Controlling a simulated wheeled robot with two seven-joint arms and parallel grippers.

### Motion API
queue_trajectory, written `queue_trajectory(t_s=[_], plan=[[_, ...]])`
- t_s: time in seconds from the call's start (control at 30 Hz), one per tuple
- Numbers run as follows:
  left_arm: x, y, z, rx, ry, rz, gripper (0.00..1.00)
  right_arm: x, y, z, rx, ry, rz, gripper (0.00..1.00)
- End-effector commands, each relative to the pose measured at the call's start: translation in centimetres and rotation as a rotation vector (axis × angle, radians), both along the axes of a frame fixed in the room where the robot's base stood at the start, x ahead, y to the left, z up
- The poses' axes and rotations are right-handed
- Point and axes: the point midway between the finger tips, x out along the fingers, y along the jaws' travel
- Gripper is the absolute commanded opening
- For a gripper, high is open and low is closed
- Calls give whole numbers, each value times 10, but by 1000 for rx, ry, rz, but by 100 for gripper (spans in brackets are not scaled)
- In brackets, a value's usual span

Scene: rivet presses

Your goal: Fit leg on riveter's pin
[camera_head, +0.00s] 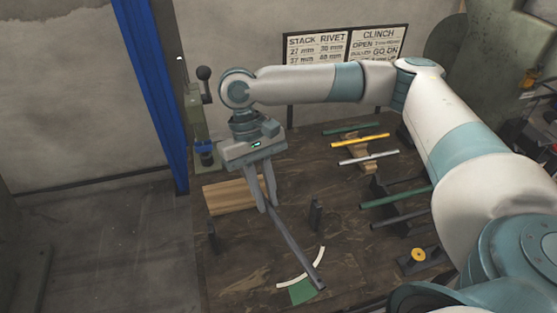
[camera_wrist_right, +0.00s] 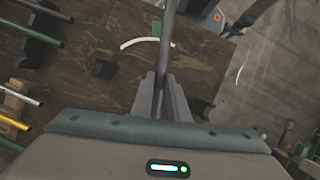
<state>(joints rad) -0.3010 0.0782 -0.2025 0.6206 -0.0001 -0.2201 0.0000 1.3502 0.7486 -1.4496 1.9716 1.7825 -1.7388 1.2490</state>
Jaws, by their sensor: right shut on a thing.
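My right gripper (camera_head: 263,207) is shut on a long dark grey bar, the leg (camera_head: 293,250), near its upper end. The leg slants down to the right over the table, with its far end near a white arc and a green patch. In the right wrist view the leg (camera_wrist_right: 166,45) runs away from between the two fingers (camera_wrist_right: 160,98). A riveter (camera_head: 199,122) with a black ball-topped lever stands at the table's back left, behind the gripper. I cannot make out its pin. I cannot tell whether the leg touches the table. My left gripper is out of view.
Green, yellow, silver and dark rods (camera_head: 360,140) lie on supports to the right. A pale wooden block (camera_head: 228,197) lies left of the gripper. A small dark upright post (camera_head: 316,214) stands right of the leg. A yellow disc (camera_head: 418,255) sits at front right.

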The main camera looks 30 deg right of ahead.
Motion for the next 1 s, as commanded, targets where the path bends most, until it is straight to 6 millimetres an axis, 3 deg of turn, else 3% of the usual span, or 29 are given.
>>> queue_trajectory(t_s=[0.57,0.77,1.0], plan=[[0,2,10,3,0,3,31,3,2,1,0,2,-69,0],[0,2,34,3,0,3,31,15,4,1,1,4,-277,0],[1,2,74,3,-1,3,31,37,-2,-3,0,5,-680,0]])
